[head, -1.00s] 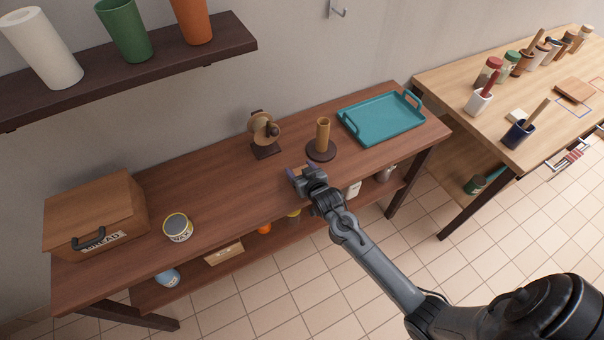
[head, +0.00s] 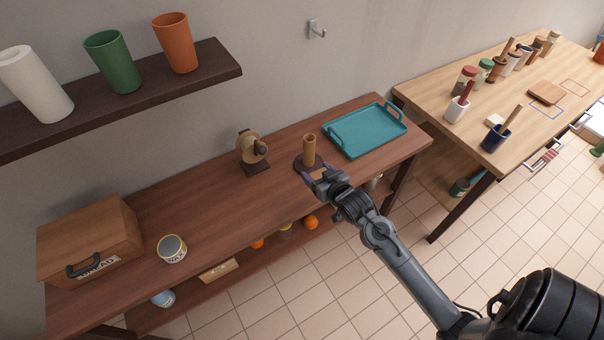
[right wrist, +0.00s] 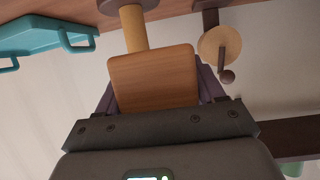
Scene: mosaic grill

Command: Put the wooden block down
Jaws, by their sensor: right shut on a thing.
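The wooden block (right wrist: 153,78) shows large in the right wrist view, flat-faced with rounded corners. It sits between the two dark purple fingers of my right gripper (right wrist: 155,95), which is shut on it. In the head view my right gripper (head: 316,178) is over the front part of the brown bench (head: 215,207), just in front of the upright holder with a tan post (head: 309,151). The block is hard to make out there, and I cannot tell its height above the bench. My left gripper is not in view.
A teal tray (head: 340,148) lies right of the holder. A wooden wheel-like stand (head: 252,148) is to its left, then a wax tin (head: 172,249) and a bread box (head: 85,235). Bare bench lies between tin and holder. A lighter table (head: 450,145) stands at right.

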